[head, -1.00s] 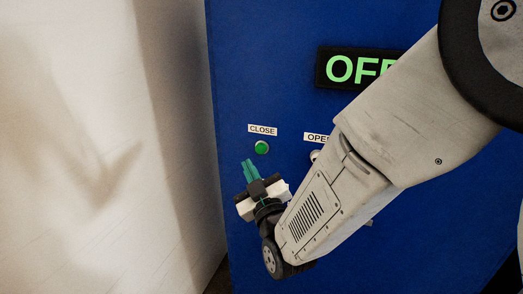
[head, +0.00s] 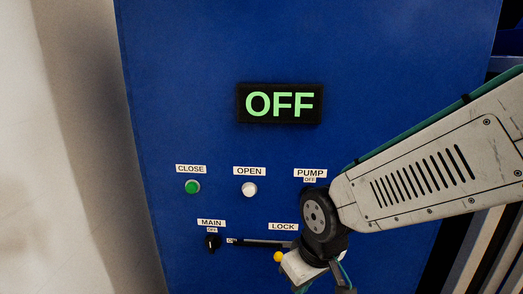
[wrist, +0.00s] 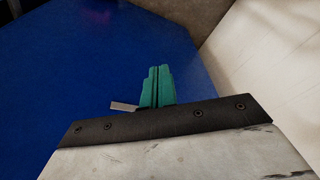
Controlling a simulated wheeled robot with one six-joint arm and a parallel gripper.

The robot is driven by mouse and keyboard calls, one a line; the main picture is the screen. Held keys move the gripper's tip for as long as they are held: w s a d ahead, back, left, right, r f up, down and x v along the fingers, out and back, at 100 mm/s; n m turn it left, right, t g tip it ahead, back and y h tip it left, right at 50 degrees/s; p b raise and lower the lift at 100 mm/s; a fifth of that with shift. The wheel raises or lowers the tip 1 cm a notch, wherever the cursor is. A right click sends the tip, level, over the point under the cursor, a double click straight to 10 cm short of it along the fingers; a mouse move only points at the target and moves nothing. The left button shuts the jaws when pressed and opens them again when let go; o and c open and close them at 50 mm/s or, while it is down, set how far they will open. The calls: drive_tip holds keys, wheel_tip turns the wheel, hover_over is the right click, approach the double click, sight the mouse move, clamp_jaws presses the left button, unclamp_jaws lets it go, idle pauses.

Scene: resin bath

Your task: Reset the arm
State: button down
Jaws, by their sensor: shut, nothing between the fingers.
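My gripper (wrist: 157,86) shows in the wrist view as two green fingers pressed together, with nothing between them. Blue panel surface lies beyond the fingertips. In the head view my arm comes in from the right and bends down at the wrist. The gripper's body is at the bottom edge there, below the LOCK label (head: 283,226), and its fingertips are out of frame. The blue control panel (head: 200,60) carries a display (head: 280,103) reading OFF in green.
The panel has a green CLOSE button (head: 192,187), a white OPEN button (head: 249,189) and a black MAIN switch (head: 212,242). A yellow knob (head: 278,257) is close beside my wrist. My arm partly covers the area under the PUMP label (head: 310,173). A pale wall (head: 50,150) stands at left.

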drive_tip(key=s+d+r+m, duration=0.3)
drive_tip(key=s+d+r, duration=0.2)
drive_tip(key=d, duration=0.4)
drive_tip(key=s+d+r+m+h, duration=0.1)
drive_tip(key=s+d+r+m, duration=0.2)
drive_tip(key=s+d+r, duration=0.3)
drive_tip(key=s+d, duration=0.2)
drive_tip(key=d, duration=0.1)
drive_tip(key=shift+d+g+h, duration=0.3)
drive_tip(key=shift+s+d+r, duration=0.1)
